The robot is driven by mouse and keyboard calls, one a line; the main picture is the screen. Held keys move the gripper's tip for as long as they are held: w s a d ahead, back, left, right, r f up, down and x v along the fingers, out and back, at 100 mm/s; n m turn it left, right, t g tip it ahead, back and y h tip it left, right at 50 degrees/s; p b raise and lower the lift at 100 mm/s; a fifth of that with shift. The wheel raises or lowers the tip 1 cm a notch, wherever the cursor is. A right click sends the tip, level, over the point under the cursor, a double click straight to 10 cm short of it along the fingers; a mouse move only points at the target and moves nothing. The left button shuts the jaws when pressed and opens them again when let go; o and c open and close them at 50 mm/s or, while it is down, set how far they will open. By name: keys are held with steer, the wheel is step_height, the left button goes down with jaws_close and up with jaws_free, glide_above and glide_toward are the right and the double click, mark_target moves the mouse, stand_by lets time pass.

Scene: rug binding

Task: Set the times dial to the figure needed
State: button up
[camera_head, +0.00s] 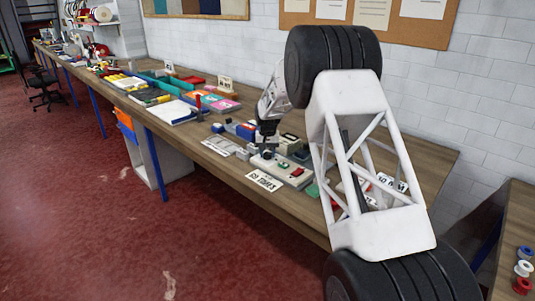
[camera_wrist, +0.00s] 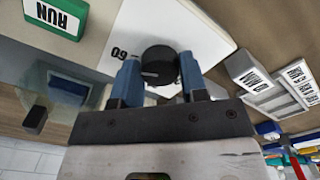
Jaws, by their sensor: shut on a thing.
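A black round dial knob (camera_wrist: 160,58) stands on a white panel (camera_wrist: 205,38) in the wrist view. A light pointer mark shows on its left side. In the head view my gripper (camera_head: 267,140) points down at the back left of a pale machine (camera_head: 270,163) on the bench. A white lettered card (camera_head: 264,181) lies in front of the machine; its small text seems to start with 60.
A green RUN block (camera_wrist: 57,15) is at the upper left in the wrist view. The machine carries a red part (camera_head: 297,171). Grey-white labelled blocks (camera_head: 225,146) stand to the left, with trays and coloured goods farther along the bench. My white arm link hides the bench's right part.

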mark_target(268, 154)
stand_by(0.3)
steer(key=o, duration=0.9)
steer(key=shift+r, duration=0.15)
steer(key=shift+r, duration=3.8)
